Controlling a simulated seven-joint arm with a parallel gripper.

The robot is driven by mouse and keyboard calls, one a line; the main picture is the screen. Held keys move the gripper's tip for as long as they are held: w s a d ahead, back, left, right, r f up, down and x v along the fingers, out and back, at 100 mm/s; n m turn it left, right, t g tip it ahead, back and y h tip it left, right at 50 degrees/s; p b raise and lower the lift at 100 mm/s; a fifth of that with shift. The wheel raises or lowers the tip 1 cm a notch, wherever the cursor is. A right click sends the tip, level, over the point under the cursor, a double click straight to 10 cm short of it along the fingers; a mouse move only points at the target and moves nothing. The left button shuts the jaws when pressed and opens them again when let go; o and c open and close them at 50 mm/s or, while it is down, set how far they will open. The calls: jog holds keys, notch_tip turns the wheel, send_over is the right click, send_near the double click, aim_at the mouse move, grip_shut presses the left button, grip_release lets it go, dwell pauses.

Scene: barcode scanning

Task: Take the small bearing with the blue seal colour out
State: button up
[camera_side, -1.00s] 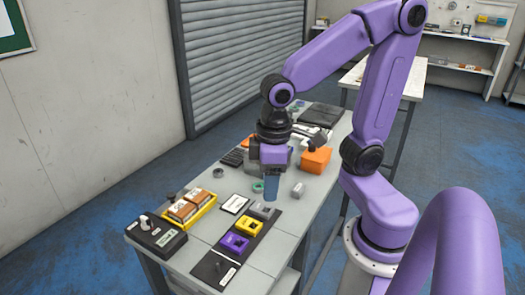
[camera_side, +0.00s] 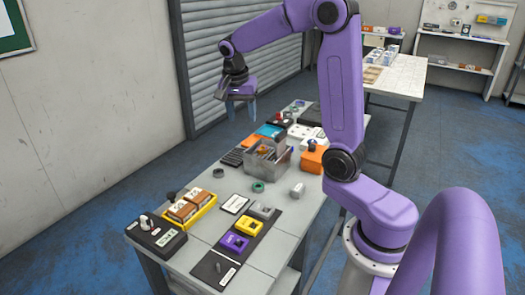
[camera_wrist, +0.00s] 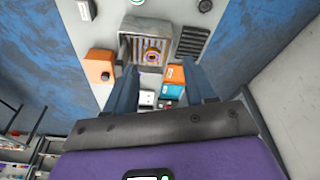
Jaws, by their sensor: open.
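My gripper (camera_side: 243,110) is open and empty, raised above the far left part of the table. In the wrist view its two fingers (camera_wrist: 160,78) are spread apart, with a grey metal bin (camera_wrist: 125,48) beyond them. A ring-shaped part (camera_wrist: 152,56) with orange and purple-blue colouring lies in the bin. In the side view the bin (camera_side: 282,166) stands mid-table, with something orange (camera_side: 263,151) inside. A dark ring (camera_side: 218,173) and a green ring (camera_side: 258,187) lie on the table in front of it. I cannot tell which part is the small bearing with the blue seal.
An orange box (camera_side: 312,160) and a blue box (camera_side: 269,131) stand near the bin. A silver cylinder (camera_side: 298,190) is at its front right. At the near end are a yellow tray (camera_side: 204,214) with brown boxes, a black device (camera_side: 150,233), and coloured blocks on a dark mat (camera_side: 212,268).

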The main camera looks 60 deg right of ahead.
jog(key=d+m, duration=0.3)
jog(key=d, duration=0.2)
send_over(262, 148)
jog(key=a, duration=0.3)
jog(key=shift+m+g, duration=0.3)
jog(key=shift+m, duration=0.1)
jog(key=x, duration=0.3)
jog(key=a+x, duration=0.1)
jog(key=x, duration=0.3)
jog(key=a+x, duration=0.1)
jog(key=x, duration=0.3)
jog(key=shift+a+f, duration=0.15)
jog(key=shift+f, duration=0.05)
jog(key=shift+d+x, duration=0.25)
jog(key=shift+x, duration=1.1)
jog(key=shift+d+x, duration=0.2)
jog(key=shift+x, duration=1.15)
jog(key=shift+r, duration=0.15)
jog(key=c, duration=0.9)
